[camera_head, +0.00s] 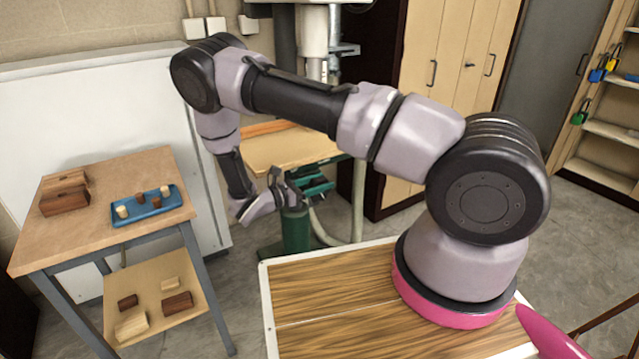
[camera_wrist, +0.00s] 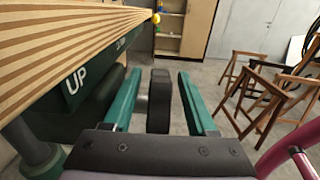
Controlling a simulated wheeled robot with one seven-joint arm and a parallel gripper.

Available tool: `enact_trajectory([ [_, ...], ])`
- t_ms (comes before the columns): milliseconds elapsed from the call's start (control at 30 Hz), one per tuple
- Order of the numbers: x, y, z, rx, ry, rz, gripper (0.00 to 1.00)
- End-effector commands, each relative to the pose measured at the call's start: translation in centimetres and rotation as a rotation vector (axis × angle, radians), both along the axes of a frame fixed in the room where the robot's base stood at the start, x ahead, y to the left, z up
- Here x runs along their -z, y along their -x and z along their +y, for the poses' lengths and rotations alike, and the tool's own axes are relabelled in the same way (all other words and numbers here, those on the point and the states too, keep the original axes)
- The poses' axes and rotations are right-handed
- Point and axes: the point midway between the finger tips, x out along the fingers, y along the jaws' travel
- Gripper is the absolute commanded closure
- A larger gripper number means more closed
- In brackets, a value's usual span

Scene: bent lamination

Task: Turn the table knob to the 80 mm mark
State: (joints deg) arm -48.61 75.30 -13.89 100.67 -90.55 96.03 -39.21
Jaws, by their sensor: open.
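The machine's wooden table (camera_head: 285,147) stands behind my arm in the head view. In the wrist view its striped layered edge (camera_wrist: 60,45) runs along the upper left. A dark knob (camera_wrist: 158,105), seen nearly edge-on, is between the two green fingers of my gripper (camera_wrist: 159,78). The fingers are open, with a visible gap on each side of the knob. In the head view my gripper (camera_head: 281,184) is just below and in front of the table, and the knob cannot be made out there. I cannot read a millimetre scale or the knob's setting.
A green part marked "UP" (camera_wrist: 77,80) sits under the table edge, close to the left finger. A workbench (camera_head: 105,185) with a blue tray (camera_head: 147,206) and wooden blocks stands at the left. Wooden chairs (camera_wrist: 268,100) stand at the right in the wrist view, across open floor.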

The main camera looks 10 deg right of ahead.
Motion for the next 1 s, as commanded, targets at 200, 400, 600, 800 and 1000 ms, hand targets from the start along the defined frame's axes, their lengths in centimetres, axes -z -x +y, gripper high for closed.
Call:
enact_trajectory([
  [200, 0.00, 0.00, 0.03, 0.000, 0.000, 0.000, 0.62],
  [400, 0.00, 0.01, 0.04, 0.000, 0.000, 0.000, 1.00],
  [600, 0.05, 0.06, 0.15, -0.002, 0.018, -0.004, 1.00],
  [800, 0.09, 0.11, 0.36, -0.005, 0.097, -0.030, 1.00],
  [1000, 0.17, 0.24, 0.74, -0.007, 0.238, -0.077, 1.00],
])
